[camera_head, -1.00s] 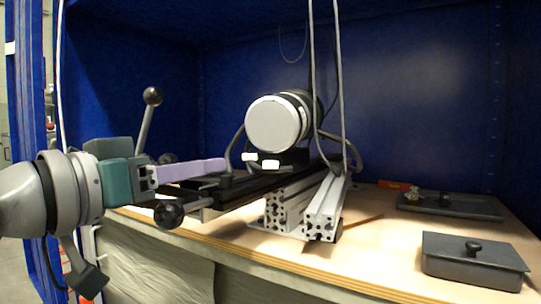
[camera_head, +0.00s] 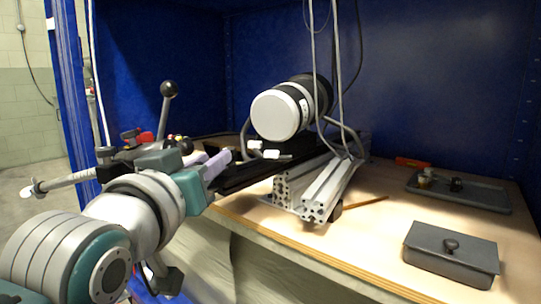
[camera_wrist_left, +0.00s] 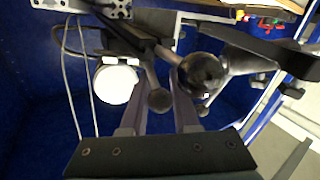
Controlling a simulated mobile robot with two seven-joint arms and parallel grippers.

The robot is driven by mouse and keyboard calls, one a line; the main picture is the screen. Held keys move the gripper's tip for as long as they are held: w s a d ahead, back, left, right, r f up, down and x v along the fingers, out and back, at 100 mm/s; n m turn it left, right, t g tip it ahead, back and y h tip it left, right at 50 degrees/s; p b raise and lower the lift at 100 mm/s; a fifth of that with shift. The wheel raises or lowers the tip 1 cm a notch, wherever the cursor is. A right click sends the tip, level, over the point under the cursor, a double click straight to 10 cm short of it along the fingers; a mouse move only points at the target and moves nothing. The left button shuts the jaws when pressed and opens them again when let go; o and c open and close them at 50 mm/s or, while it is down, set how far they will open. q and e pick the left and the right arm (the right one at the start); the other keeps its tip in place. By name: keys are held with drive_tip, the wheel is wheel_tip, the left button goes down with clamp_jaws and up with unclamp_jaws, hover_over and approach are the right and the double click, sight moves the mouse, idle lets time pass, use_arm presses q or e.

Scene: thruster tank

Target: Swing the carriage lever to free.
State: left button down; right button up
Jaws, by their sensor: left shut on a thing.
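My left gripper (camera_head: 213,164) reaches in from the left at the carriage end of the rail, its lilac fingers towards the thruster. In the left wrist view its fingers (camera_wrist_left: 166,105) stand either side of a ball-ended lever (camera_wrist_left: 160,99), which I take as the carriage lever. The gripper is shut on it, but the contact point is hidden. A larger dark knob (camera_wrist_left: 202,72) lies right beside the fingers. In the head view an upright lever with a black ball (camera_head: 169,88) stands behind the gripper. The white-capped thruster (camera_head: 275,115) sits above the rail. My right gripper is not in view.
Aluminium profiles (camera_head: 318,190) lie on the wooden bench beside the rail. A lidded grey box (camera_head: 450,256) stands at front right, and a dark tray (camera_head: 480,196) with small parts behind it. Cables hang by the thruster. Blue walls close the back.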

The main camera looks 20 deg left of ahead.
use_arm(q)
drive_tip(key=shift+a+f, duration=0.15)
drive_tip(key=shift+f, duration=0.25)
drive_tip(key=c, duration=1)
unclamp_jaws()
drive_tip(key=o, duration=0.3)
drive_tip(key=shift+a+r, duration=0.1)
drive_tip(key=shift+r, duration=0.05)
drive_tip(key=shift+o, duration=0.2)
drive_tip(key=shift+r, duration=0.1)
